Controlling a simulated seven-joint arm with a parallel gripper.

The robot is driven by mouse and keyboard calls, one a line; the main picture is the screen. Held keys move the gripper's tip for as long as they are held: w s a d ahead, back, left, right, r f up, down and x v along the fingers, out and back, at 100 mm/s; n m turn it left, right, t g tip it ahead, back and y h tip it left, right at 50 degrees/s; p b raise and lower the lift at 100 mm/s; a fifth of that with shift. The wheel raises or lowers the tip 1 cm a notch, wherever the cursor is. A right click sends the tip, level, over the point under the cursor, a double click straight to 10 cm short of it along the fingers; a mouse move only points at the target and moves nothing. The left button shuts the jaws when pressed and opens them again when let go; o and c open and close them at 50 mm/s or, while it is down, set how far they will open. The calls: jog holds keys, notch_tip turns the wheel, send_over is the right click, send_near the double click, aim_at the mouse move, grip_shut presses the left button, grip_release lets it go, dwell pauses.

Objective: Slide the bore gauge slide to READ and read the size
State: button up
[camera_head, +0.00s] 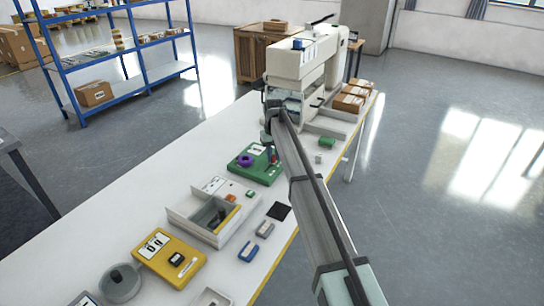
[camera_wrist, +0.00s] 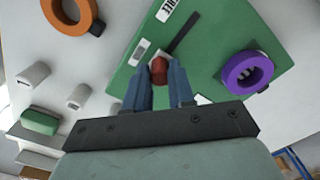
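The green bore gauge board (camera_head: 262,177) lies on the white bench and also fills the middle of the wrist view (camera_wrist: 225,30). A purple ring (camera_wrist: 247,72) sits on its right part in the wrist view. A dark slot (camera_wrist: 184,33) runs across the board to the slide's red knob (camera_wrist: 159,70), which is at the slot's near end. My gripper (camera_wrist: 159,82) is over the board, its two blue fingers close together on either side of the red knob, seemingly shut on it.
A grey tray (camera_head: 190,228) and a yellow device (camera_head: 169,257) stand nearer on the bench. A dark square (camera_head: 279,211) and small blocks lie along the right edge. A large white machine (camera_head: 303,65) and cartons (camera_head: 350,98) stand at the far end.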

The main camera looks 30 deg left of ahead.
aim_at(274, 155)
jog(key=o, duration=0.4)
jog(key=shift+w, duration=0.2)
jog(key=shift+o, duration=0.2)
notch_tip(274, 155, up, 14)
jog(key=shift+f, duration=0.1)
dwell(0.6)
